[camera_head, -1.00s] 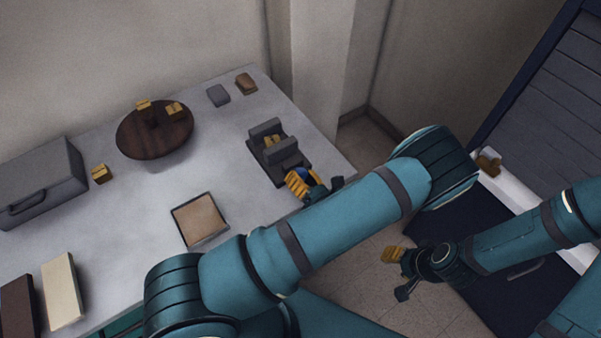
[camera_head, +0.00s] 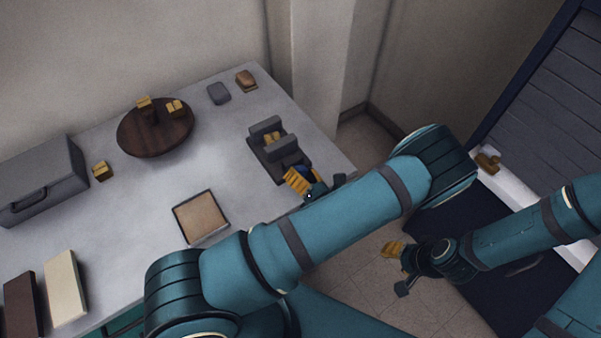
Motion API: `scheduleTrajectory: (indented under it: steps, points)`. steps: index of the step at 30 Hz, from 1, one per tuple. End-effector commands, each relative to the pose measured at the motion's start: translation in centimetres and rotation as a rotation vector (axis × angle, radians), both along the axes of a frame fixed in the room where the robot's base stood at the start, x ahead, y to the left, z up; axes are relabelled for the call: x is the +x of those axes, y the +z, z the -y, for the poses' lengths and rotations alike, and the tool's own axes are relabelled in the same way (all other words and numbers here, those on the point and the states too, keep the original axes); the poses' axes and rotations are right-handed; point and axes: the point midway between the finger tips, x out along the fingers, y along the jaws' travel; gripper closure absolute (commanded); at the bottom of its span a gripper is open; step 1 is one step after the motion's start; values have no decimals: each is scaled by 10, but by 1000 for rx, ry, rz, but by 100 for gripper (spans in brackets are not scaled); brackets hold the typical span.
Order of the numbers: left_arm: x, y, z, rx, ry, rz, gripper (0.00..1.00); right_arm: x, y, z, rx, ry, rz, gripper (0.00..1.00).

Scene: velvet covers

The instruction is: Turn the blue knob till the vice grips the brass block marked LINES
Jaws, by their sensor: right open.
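The dark grey vice (camera_head: 284,149) stands near the table's right edge. A small brass block (camera_head: 270,139) sits between its jaws; its marking is too small to read, and I cannot tell whether the jaws touch it. The blue knob (camera_head: 307,171) is at the vice's near end, mostly hidden by my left gripper (camera_head: 298,181). The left gripper's yellow fingers are at the knob; whether they are closed on it cannot be told. My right gripper (camera_head: 393,250) is open and empty, off the table over the floor at the right.
A round dark wooden board (camera_head: 155,143) carries brass blocks; another brass block (camera_head: 101,171) lies left of it. A shallow tray (camera_head: 201,217), grey case (camera_head: 45,182), cream block (camera_head: 62,285) and dark block (camera_head: 20,306) are on the table. A wall rises behind.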

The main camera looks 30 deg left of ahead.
Motion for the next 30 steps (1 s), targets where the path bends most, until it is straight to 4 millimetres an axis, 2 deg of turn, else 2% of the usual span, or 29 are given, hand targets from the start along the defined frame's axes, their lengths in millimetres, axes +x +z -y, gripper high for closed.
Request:
scheduleTrajectory:
  steps: [8,16,21,30]
  points:
    - [-4,0,8,-2,-3,0,34,0,0,0,0,0,0,53]
    - [-25,0,44,-1,-4,-2,34,0,0,0,0,0,0,53]
    - [-35,0,60,0,-1,1,34,0,0,0,0,0,0,53]
    - [-38,0,65,0,0,0,34,0,0,0,0,0,0,53]
